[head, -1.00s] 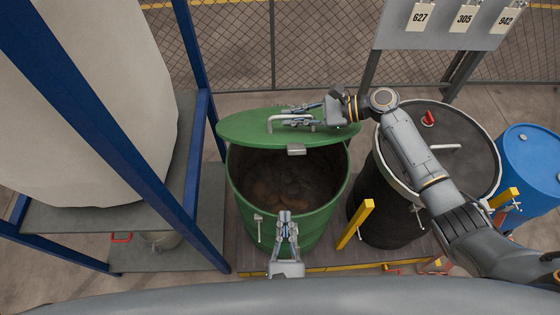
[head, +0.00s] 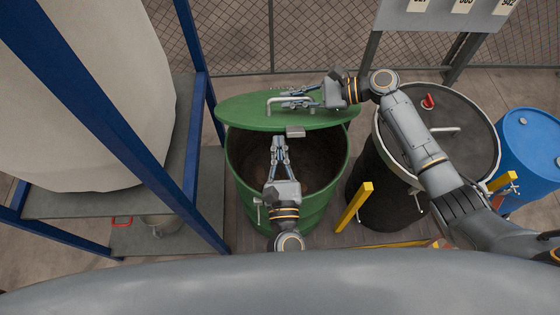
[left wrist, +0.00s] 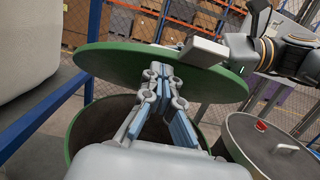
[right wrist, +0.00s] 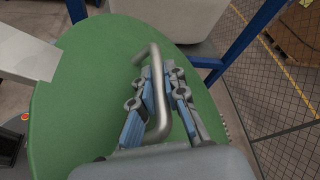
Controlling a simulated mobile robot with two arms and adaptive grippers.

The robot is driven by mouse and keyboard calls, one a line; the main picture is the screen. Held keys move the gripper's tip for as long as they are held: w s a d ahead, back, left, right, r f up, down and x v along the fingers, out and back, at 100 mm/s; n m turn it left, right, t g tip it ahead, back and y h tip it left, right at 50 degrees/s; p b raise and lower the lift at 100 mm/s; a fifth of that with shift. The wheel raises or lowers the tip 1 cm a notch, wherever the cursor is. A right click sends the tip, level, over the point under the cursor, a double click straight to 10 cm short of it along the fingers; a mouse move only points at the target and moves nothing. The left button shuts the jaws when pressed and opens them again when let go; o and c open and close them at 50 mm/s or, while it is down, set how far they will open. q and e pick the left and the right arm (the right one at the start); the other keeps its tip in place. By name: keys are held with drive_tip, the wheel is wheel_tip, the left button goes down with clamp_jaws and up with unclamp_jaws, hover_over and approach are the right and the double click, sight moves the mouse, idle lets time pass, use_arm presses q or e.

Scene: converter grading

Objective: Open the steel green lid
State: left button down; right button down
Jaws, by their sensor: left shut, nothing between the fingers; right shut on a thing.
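The green steel lid (head: 235,113) is tilted up at the back of the green drum (head: 318,205), whose mouth is partly uncovered with dark brown contents inside. My right gripper (head: 286,101) is shut on the lid's bent handle (right wrist: 159,85), seen between the fingers in the right wrist view. A small grey latch piece (head: 296,132) sits at the lid's near edge. My left gripper (head: 278,140) is shut and empty, over the drum mouth below the lid. In the left wrist view its fingers (left wrist: 160,72) appear in front of the lid's underside; contact cannot be told.
A dark drum (head: 470,150) with a red cap stands to the right, under my right arm, with a blue drum (head: 535,150) beyond. A blue frame (head: 200,165) with a big pale bag (head: 100,90) is at left. A yellow post (head: 355,207) stands at front right. A mesh fence (head: 290,40) is behind.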

use_arm(q)
drive_tip(key=shift+w+r, duration=0.15)
drive_tip(key=shift+r, duration=0.05)
